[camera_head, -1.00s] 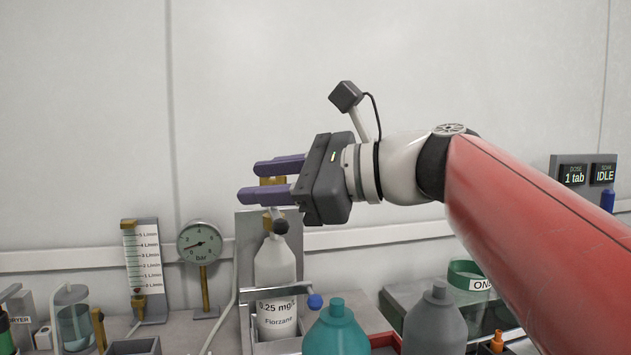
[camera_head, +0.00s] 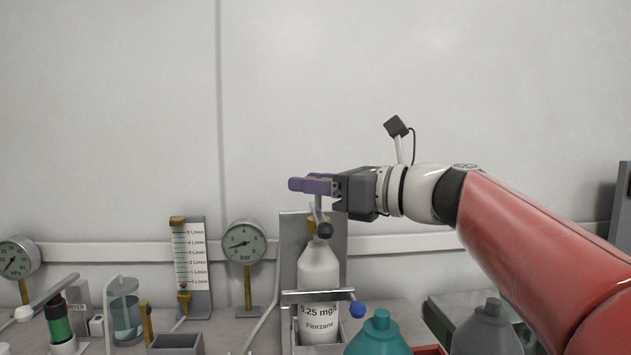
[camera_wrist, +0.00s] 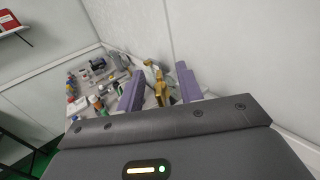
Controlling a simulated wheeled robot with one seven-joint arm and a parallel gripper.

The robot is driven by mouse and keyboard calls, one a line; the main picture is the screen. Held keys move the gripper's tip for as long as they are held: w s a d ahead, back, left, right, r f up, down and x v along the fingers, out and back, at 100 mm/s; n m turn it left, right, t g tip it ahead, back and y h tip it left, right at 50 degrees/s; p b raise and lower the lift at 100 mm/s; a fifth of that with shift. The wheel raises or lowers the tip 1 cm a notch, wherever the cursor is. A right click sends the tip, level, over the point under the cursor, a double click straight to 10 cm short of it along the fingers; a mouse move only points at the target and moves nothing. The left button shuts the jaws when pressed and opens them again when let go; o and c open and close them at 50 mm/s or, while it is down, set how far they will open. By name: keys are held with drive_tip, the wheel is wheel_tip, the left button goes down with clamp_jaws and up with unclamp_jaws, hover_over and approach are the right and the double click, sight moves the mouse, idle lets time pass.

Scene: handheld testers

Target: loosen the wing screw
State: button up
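My gripper (camera_head: 297,185) has purple fingers and is at the top of a grey stand (camera_head: 340,240) that holds a white bottle. In the wrist view my gripper (camera_wrist: 158,88) has its fingers apart, with a wide gap. Brass parts (camera_wrist: 163,90) show in line with that gap; I cannot tell whether they lie between the fingers or beyond them.
The bottle (camera_head: 319,270) stands behind a bar with a blue knob (camera_head: 357,309). A flow gauge (camera_head: 190,255) and a pressure dial (camera_head: 244,242) are to the left. Teal (camera_head: 378,338) and grey (camera_head: 487,330) bottles stand in front and right. The wall is close behind.

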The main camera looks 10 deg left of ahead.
drive_tip(key=shift+a, duration=0.1)
clamp_jaws()
